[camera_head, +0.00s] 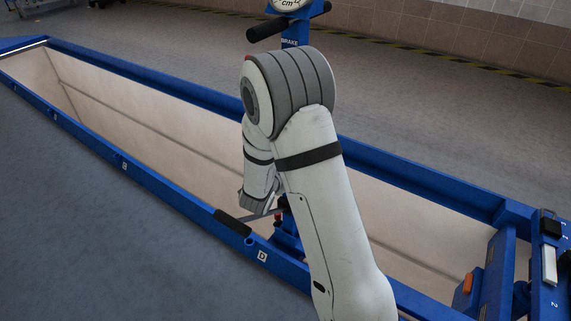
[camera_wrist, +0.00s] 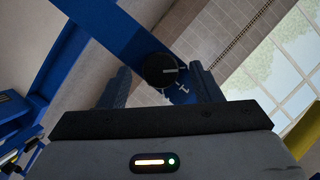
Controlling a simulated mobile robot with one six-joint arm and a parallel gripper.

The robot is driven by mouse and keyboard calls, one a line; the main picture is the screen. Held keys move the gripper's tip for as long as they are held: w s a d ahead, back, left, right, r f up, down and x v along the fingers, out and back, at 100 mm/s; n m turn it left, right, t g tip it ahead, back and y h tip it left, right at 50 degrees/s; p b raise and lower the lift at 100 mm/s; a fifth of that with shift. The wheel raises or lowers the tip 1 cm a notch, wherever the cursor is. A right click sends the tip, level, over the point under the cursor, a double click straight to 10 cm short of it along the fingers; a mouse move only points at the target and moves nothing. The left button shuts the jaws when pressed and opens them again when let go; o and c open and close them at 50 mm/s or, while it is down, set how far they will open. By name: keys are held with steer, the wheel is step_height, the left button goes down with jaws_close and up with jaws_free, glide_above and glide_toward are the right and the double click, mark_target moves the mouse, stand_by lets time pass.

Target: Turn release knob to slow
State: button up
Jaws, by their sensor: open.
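The release knob (camera_wrist: 160,70) is a round black dial with a pale pointer line, set on a blue bar, in the wrist view. The line points to the right in the picture. Small white marks stand on the blue bar beside the knob; I cannot read them. My gripper (camera_wrist: 162,80) is open in the wrist view, with one finger on each side of the knob. I cannot tell whether either finger touches it. In the head view my arm hides the knob and most of the gripper.
A blue-framed pit (camera_head: 130,115) runs across the head view. A gauge (camera_head: 290,5) on a blue column, with black handles, stands behind my arm. A black handle (camera_head: 232,222) lies near the front rail. Blue machinery (camera_head: 497,265) is at the right. Grey floor is clear at lower left.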

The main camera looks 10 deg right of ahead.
steer(key=shift+w+d, duration=0.15)
steer(key=shift+w, duration=0.1)
